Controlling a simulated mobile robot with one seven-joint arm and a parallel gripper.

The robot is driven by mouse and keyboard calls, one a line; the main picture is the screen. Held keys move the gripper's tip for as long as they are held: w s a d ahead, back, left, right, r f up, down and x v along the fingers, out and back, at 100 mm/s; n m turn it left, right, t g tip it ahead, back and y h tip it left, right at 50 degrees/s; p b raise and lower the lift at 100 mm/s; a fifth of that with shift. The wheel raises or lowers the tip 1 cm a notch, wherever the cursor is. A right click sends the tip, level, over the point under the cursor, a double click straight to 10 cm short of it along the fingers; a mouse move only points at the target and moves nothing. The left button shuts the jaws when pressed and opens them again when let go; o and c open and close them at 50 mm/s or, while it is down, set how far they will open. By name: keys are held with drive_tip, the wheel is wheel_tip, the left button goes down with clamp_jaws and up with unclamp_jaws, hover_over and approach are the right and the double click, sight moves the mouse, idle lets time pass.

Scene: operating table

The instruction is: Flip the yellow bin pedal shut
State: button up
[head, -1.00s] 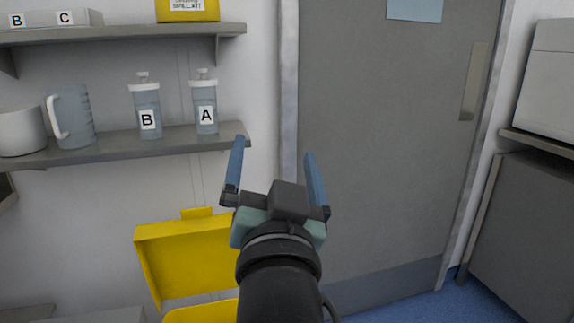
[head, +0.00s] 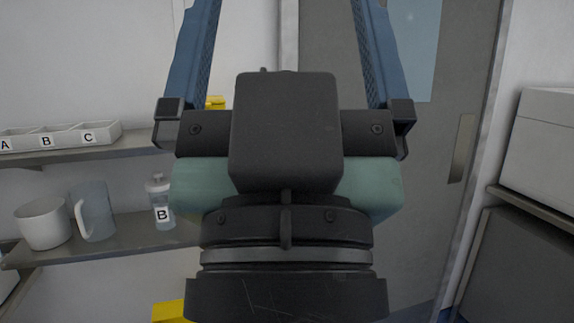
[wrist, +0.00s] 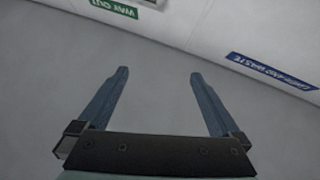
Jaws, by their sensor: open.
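The yellow bin (head: 170,312) shows only as a small yellow piece at the bottom edge of the head view, left of my arm; the rest of it is cut off or hidden, and no pedal can be made out. My gripper (head: 285,15) is large in the middle of the head view, raised well above the bin, its blue fingers apart and pointing up. In the wrist view my gripper (wrist: 162,95) is open with nothing between the fingers, facing a plain grey surface.
Shelves at the left hold a labelled tray (head: 60,137), a white pot (head: 43,224), a jug (head: 95,212) and a bottle marked B (head: 161,203). A grey door (head: 440,130) is behind my gripper. A white box (head: 545,150) stands at the right.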

wheel_tip(320, 180, up, 6)
drive_tip(key=p, duration=0.4)
drive_tip(key=shift+r, duration=0.25)
